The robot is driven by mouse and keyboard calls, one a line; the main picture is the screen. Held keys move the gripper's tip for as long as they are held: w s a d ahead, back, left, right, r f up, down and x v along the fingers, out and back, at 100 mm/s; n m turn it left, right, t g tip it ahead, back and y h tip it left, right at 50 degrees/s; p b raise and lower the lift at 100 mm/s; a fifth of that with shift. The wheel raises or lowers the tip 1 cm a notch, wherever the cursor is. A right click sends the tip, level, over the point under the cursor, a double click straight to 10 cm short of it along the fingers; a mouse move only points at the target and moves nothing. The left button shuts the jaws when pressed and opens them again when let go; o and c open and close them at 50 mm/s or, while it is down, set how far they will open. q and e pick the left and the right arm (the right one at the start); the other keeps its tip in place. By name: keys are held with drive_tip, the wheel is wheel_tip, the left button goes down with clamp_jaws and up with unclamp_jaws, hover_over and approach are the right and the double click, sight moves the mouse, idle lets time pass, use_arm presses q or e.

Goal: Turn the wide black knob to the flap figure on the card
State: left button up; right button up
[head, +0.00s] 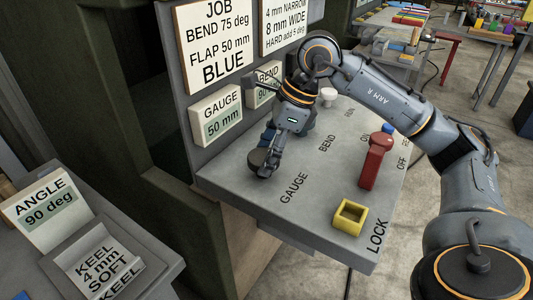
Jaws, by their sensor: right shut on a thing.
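The wide black knob (258,161) is on the grey console top (235,180), near its left end and left of the word GAUGE. My right gripper (268,150) reaches down over it from above and is shut on it; the fingers hide part of the knob. The job card (215,43) on the upright panel reads BEND 75 deg, FLAP 50 mm, BLUE. The gauge display (217,116) below the card reads 50 mm. My left gripper is not in view.
The bend display (263,88) is partly hidden by my right arm. A red lever (375,160), a yellow square socket (349,216) and a white knob (328,95) stand on the console. An angle sign (47,208) reading 90 deg stands at the lower left.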

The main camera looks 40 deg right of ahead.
drive_tip(key=shift+f, duration=0.1)
idle(0.3)
drive_tip(key=o, duration=1.1)
drive_tip(key=shift+o, duration=0.2)
drive_tip(key=shift+d+r, duration=0.15)
drive_tip(key=shift+r, duration=0.25)
drive_tip(key=v, duration=1.1)
drive_tip(key=shift+s+r, duration=0.1)
drive_tip(key=shift+s, duration=0.05)
